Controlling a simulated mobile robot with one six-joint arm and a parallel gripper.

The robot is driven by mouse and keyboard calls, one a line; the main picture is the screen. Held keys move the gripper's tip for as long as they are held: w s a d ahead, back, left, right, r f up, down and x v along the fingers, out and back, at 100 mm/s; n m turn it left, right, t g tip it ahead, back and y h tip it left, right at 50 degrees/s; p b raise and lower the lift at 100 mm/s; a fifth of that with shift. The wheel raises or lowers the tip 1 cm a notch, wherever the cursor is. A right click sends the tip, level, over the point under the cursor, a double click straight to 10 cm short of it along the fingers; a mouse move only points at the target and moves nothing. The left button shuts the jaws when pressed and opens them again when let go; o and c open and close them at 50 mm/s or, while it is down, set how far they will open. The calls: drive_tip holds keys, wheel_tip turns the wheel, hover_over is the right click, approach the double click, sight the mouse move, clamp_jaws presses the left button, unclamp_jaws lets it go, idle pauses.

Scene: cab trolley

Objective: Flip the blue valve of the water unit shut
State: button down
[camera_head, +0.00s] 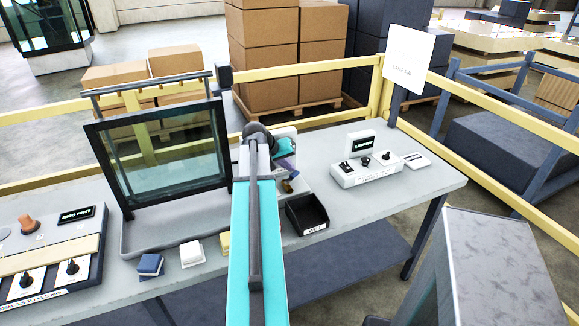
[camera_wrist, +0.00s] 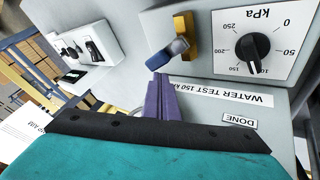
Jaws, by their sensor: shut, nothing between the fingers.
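The water unit (camera_wrist: 225,90) fills the upper right of the wrist view, seen upside down, with a kPa dial (camera_wrist: 250,52) and a "WATER TEST" label. Its valve has a brass body (camera_wrist: 186,35) and a blue lever (camera_wrist: 167,54), which slants down and left from the brass in that view. My gripper (camera_wrist: 162,84) is shut and empty, its purple fingers just below the lever's free end. I cannot tell whether they touch it. In the head view the unit (camera_head: 285,132) is largely hidden behind my arm.
A glass pane in a dark frame (camera_head: 120,160) stands left of my arm. A black bin (camera_head: 307,213) is at the bench's front edge. A yellow rail (camera_head: 350,118) runs behind.

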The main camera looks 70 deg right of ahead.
drive_tip(key=shift+r, duration=0.1)
idle(0.3)
drive_tip(key=b+v, duration=0.2)
drive_tip(key=v, duration=1.1)
drive_tip(key=shift+a+r, duration=0.15)
drive_tip(key=shift+r, duration=0.1)
idle(0.5)
